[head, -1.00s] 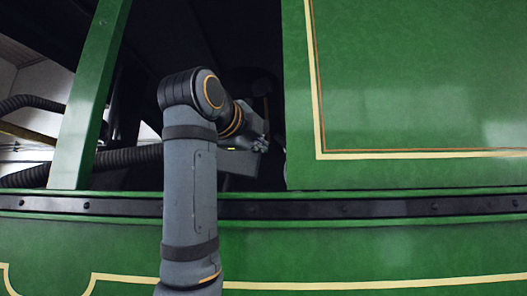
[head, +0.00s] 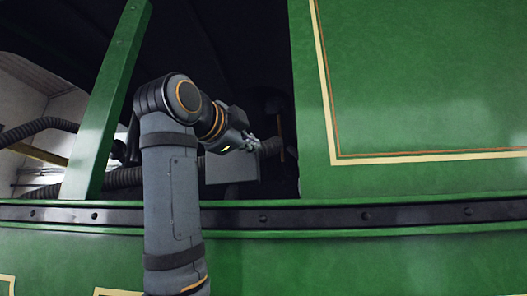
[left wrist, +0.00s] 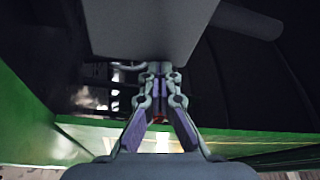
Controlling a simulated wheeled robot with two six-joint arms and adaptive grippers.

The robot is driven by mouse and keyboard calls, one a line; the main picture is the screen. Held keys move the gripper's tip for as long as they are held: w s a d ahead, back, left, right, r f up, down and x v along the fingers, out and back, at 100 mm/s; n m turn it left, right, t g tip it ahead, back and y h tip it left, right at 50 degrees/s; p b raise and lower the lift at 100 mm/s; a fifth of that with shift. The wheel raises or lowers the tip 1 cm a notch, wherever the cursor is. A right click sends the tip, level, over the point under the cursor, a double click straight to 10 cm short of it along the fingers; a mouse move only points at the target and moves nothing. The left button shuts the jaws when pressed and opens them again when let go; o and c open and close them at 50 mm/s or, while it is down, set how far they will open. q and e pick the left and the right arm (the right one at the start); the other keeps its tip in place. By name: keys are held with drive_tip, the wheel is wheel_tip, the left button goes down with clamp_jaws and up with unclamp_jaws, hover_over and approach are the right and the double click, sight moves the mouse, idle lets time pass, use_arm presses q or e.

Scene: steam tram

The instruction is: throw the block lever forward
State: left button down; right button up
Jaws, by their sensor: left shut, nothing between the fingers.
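My left gripper (head: 252,143) reaches through the cab opening of the green tram. Its fingers are shut with nothing between them, and in the left wrist view the fingertips (left wrist: 160,70) meet just under a grey box. A thin upright tan rod (head: 282,140) stands in the dark just right of the gripper, apart from it in the picture. I cannot tell whether this rod is the block lever. No other lever can be made out in the dark cab. My right gripper is not in view.
A grey box (head: 232,170) sits below and behind the gripper. The green side panel (head: 420,80) closes the opening on the right, a slanted green post (head: 108,100) on the left. A dark riveted rail (head: 330,217) runs below. A ribbed hose (head: 40,130) shows at left.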

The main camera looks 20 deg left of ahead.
use_arm(q)
drive_tip(key=shift+n, duration=0.8)
drive_tip(key=a, duration=0.2)
drive_tip(key=s+a, duration=0.1)
drive_tip(key=a, duration=0.1)
drive_tip(key=shift+r+b, duration=0.15)
drive_tip(key=shift+b, duration=0.25)
